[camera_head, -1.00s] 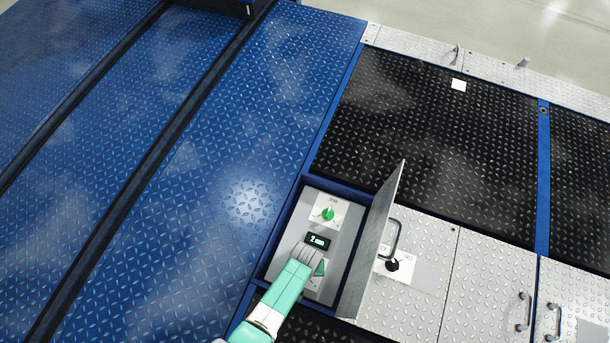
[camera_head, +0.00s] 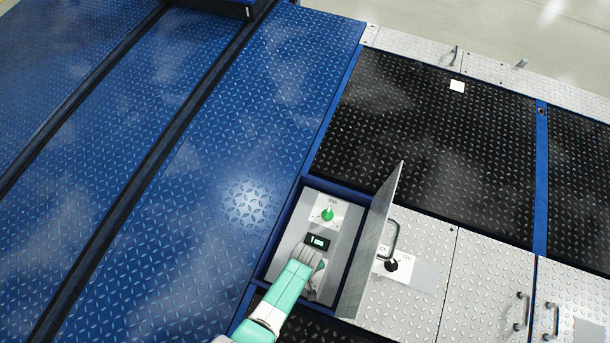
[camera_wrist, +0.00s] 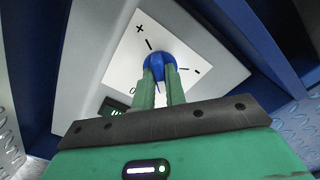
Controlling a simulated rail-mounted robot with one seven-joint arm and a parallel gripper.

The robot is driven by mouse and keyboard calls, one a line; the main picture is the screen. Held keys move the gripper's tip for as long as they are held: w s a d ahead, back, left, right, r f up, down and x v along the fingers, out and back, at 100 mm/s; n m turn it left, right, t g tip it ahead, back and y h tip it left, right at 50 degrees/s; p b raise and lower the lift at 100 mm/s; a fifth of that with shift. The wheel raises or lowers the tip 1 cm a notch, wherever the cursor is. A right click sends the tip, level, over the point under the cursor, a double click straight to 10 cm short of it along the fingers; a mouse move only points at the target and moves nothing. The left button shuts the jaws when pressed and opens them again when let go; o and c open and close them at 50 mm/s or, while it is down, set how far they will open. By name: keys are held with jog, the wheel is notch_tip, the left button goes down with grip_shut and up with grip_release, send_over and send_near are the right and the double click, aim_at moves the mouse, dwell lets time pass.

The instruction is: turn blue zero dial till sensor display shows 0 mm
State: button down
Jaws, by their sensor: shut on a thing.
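The blue zero dial (camera_wrist: 161,62) sits on a white plate (camera_wrist: 124,57) marked plus, minus and 0 in the wrist view. My gripper (camera_wrist: 160,76) is shut on the dial, with its two green fingers on either side. In the head view my gripper (camera_head: 312,258) reaches into the recessed box and hides the dial. The sensor display (camera_head: 318,242) is lit bright green just above my gripper; its digits are too small to read. It shows only in part in the wrist view (camera_wrist: 117,111), beside my left finger.
A green knob (camera_head: 328,214) on a white plate sits farther up in the same box. The open metal lid (camera_head: 371,240) stands upright along the box's right side. A black knob (camera_head: 391,264) lies beyond it. Blue tread plate (camera_head: 235,130) on the left is clear.

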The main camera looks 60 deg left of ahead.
jog(key=c, duration=1.4)
grip_release()
jog(key=shift+c, duration=0.2)
notch_tip(320, 180, up, 8)
jog(key=p, duration=0.5)
jog(key=shift+f, duration=0.1)
